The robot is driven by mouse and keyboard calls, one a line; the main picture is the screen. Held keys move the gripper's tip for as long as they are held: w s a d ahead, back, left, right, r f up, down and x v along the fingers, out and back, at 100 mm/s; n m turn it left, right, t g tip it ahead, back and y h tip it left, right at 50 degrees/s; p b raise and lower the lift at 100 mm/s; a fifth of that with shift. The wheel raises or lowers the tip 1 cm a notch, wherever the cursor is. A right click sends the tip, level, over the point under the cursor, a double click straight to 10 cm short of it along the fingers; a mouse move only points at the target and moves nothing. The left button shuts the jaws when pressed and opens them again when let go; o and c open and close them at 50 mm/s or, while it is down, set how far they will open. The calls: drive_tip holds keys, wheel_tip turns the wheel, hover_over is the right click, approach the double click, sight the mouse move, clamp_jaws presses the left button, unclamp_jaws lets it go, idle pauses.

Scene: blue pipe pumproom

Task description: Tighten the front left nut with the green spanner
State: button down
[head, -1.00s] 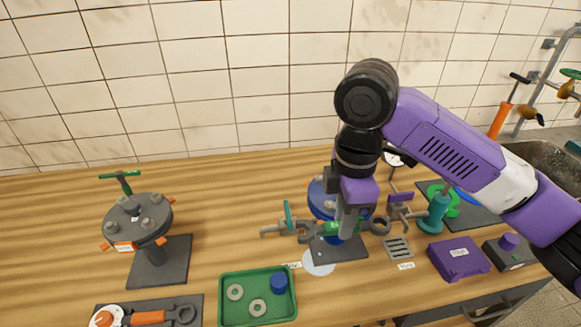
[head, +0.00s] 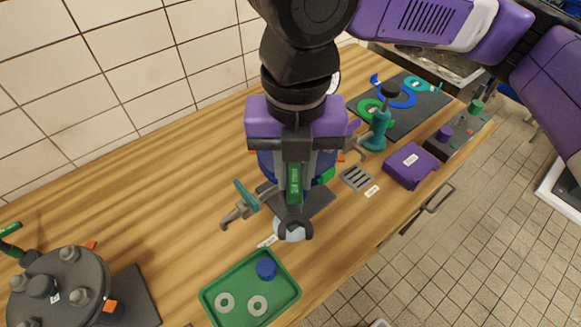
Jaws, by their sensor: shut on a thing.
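My gripper (head: 296,168) is shut on the green spanner (head: 294,186) by its green handle, in the middle of the head view. The spanner's dark end (head: 294,228) points toward the front edge of the bench, over a pale disc (head: 287,238). The blue flange (head: 266,164) stands just behind my gripper, which hides most of it, including its nuts. I cannot tell whether the spanner touches a nut. A green tag (head: 326,177) shows on the flange's right side, and its dark base plate (head: 318,204) shows below.
A teal-handled valve or clamp (head: 243,201) stands close left of the gripper. A green tray (head: 212,303) with washers and a blue cap lies in front. A dark flange (head: 62,280) stands at left. A slotted grey block (head: 357,178), teal bottle (head: 377,132) and purple box (head: 411,165) are at right.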

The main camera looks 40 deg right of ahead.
drive_tip(key=shift+f+b, duration=1.45)
drive_tip(key=shift+f, duration=0.25)
drive_tip(key=shift+f, duration=0.1)
drive_tip(key=shift+f+b, duration=0.3)
drive_tip(key=shift+f, duration=0.05)
drive_tip(key=shift+f+b, duration=0.35)
drive_tip(key=shift+f, duration=0.2)
drive_tip(key=w+a+m+p, duration=0.2)
drive_tip(key=w+m+p, duration=0.4)
drive_tip(key=m+p, duration=0.4)
drive_tip(key=shift+w+a+m+p, duration=0.3)
drive_tip(key=shift+a+m, duration=0.05)
drive_tip(key=shift+m, duration=0.65)
